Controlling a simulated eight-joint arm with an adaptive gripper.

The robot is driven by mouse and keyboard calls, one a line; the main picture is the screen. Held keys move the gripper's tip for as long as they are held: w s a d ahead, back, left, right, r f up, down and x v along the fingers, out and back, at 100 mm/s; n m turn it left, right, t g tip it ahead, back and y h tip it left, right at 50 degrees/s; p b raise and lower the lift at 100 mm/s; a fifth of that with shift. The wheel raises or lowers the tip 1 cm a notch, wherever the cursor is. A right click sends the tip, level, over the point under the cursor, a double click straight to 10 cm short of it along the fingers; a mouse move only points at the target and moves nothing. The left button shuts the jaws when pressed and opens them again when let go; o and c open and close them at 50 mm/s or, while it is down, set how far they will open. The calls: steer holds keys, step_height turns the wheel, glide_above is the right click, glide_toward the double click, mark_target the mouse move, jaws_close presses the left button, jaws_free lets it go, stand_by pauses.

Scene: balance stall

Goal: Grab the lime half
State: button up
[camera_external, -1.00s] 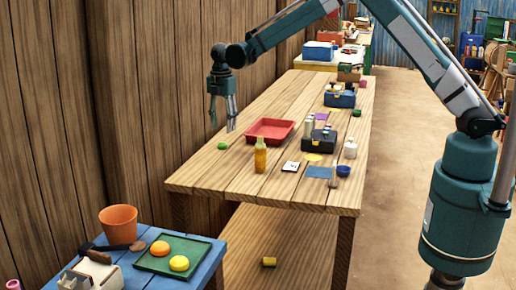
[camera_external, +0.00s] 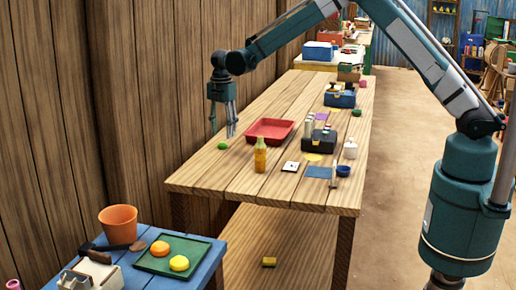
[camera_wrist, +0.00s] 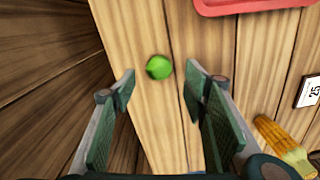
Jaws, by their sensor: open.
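The lime half (camera_external: 223,146) is a small green piece lying on the wooden table (camera_external: 210,178), near its left edge. In the wrist view the lime half (camera_wrist: 159,67) shows as a bright green round shape, a little beyond and between the fingertips. My gripper (camera_external: 223,134) is open and points down above the table, close over the lime half. In the wrist view my gripper (camera_wrist: 160,82) has its two green pads spread wide with nothing between them. The height left between fingertips and lime half is hard to tell.
A red tray (camera_external: 270,140) lies to the right of the lime half, and a yellow bottle (camera_external: 260,155) stands in front of the tray. The bottle (camera_wrist: 285,145) and a white card (camera_wrist: 309,92) show at right in the wrist view. A wooden wall (camera_external: 150,90) rises at left.

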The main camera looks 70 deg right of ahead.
mark_target(222, 145)
steer(key=shift+w+f+b, duration=0.1)
steer(key=shift+f+b, duration=0.3)
steer(key=shift+f, duration=2.15)
steer(key=c, duration=0.8)
